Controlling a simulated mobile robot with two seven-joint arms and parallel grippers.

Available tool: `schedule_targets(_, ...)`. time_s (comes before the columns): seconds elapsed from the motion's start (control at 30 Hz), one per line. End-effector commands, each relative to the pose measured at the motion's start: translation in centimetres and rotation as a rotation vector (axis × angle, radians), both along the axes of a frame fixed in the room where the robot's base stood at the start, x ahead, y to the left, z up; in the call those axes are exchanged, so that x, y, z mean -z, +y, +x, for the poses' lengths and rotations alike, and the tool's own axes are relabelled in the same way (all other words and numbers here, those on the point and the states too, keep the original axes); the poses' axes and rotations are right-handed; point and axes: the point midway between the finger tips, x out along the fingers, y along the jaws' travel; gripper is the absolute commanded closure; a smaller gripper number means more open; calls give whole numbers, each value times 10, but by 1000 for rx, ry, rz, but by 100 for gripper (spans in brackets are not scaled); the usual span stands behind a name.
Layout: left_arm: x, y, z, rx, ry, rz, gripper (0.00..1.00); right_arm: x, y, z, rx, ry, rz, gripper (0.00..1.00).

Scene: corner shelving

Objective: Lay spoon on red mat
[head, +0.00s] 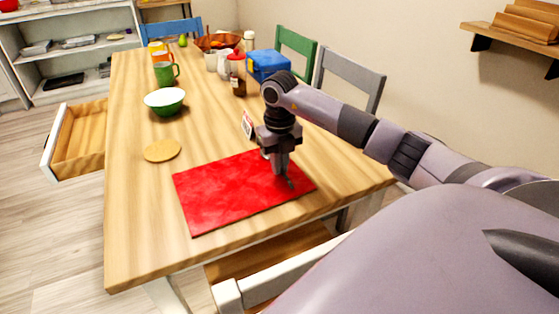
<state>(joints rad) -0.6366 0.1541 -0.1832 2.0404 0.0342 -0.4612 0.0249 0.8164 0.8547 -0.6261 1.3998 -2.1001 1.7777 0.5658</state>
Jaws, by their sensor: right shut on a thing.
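The red mat (222,192) lies flat near the front right of the wooden table. My right gripper (286,176) points down over the mat's right part, its tips close to the surface. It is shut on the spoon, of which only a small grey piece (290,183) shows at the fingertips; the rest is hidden. I cannot tell whether the spoon touches the mat. My left gripper is out of view.
A round wooden coaster (162,150) and a green bowl (165,101) stand left of the mat. A small card (247,125) stands behind it. Mugs, bottles and a blue box (268,65) fill the far end. An open drawer (78,140) juts out left.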

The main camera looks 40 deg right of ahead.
Motion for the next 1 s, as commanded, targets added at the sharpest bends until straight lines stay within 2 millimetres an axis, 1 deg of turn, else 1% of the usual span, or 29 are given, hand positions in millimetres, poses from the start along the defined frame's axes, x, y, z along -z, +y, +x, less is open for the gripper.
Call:
schedule_targets(0.17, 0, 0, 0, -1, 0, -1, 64, -1, 0, 0, 0, -1, 1, 100)
schedule_targets(0.3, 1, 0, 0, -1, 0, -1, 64, 3, 0, 0, 0, 0, 0, 100)
schedule_targets(0.33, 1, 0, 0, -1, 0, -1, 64, 2, 0, 0, 0, -1, 1, 81)
schedule_targets(0.37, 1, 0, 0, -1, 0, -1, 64, 2, 0, 0, 0, -1, 1, 71)
schedule_targets(0.4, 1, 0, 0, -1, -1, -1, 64, 2, 0, 0, 0, 0, 1, 65)
schedule_targets(0.67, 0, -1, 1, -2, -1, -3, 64, 1, 0, 0, 0, -1, 1, 65)
schedule_targets(0.77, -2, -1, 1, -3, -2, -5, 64, -4, 0, 1, 0, -3, 0, 65)
schedule_targets(0.87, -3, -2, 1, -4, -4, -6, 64, -17, 0, 1, 0, -4, 0, 65)
schedule_targets(1.0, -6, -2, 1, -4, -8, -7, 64, -48, -1, 1, 0, -7, 0, 65)
